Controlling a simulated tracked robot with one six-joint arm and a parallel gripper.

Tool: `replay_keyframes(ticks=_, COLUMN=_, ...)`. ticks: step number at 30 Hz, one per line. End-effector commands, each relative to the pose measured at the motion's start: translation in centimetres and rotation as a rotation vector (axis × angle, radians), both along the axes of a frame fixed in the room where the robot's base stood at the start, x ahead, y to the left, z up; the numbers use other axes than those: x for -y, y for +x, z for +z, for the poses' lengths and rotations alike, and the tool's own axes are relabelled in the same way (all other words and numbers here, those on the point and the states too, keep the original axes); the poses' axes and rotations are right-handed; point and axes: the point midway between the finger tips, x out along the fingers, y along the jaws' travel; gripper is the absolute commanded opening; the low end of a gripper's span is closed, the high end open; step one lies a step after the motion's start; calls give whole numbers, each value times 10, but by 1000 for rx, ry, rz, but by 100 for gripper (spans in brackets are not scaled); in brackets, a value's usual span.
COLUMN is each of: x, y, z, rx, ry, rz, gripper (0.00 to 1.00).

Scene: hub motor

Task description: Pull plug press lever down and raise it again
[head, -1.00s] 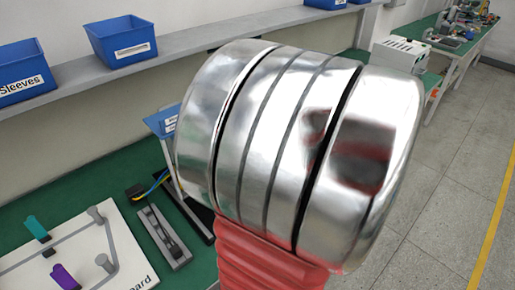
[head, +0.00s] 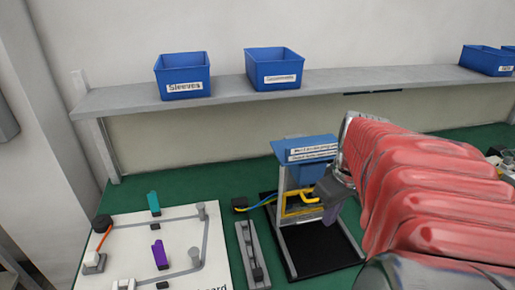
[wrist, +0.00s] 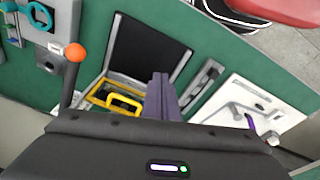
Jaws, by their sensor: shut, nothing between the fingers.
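A stand with a blue top and printed labels (head: 306,149) rises from a black base plate (head: 325,252) on the green bench. A yellow bent handle (head: 300,207) sits in its frame; it also shows in the wrist view (wrist: 125,101). A lever with an orange ball knob (wrist: 75,52) shows at the left of the wrist view. No readable label tells which is the plug press lever. My gripper (head: 332,213) is shut and empty, at the right side of the stand; its purple fingers (wrist: 160,92) lie just right of the yellow handle in the wrist view. Contact cannot be told.
A white board (head: 212,275) with colored clips and a grey slotted fixture (head: 253,255) lie left of the stand. Blue bins (head: 183,75) stand on the shelf (head: 135,98) behind. A grey unit with a teal wheel (wrist: 40,16) is at the wrist view's upper left.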

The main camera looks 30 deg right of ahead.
Motion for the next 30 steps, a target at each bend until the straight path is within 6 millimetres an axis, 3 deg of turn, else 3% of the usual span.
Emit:
replay_keyframes(ticks=8, x=-56, y=22, z=19, rx=30, ry=-93, rz=25, gripper=0)
replay_keyframes(ticks=13, x=-101, y=30, z=25, rx=97, ry=-98, rz=20, gripper=0)
replay_keyframes(ticks=24, x=-200, y=25, z=30, rx=259, ry=-22, rz=6, gripper=0)
replay_keyframes(ticks=30, x=-237, y=15, z=29, rx=319, ry=35, rz=-2, gripper=0)
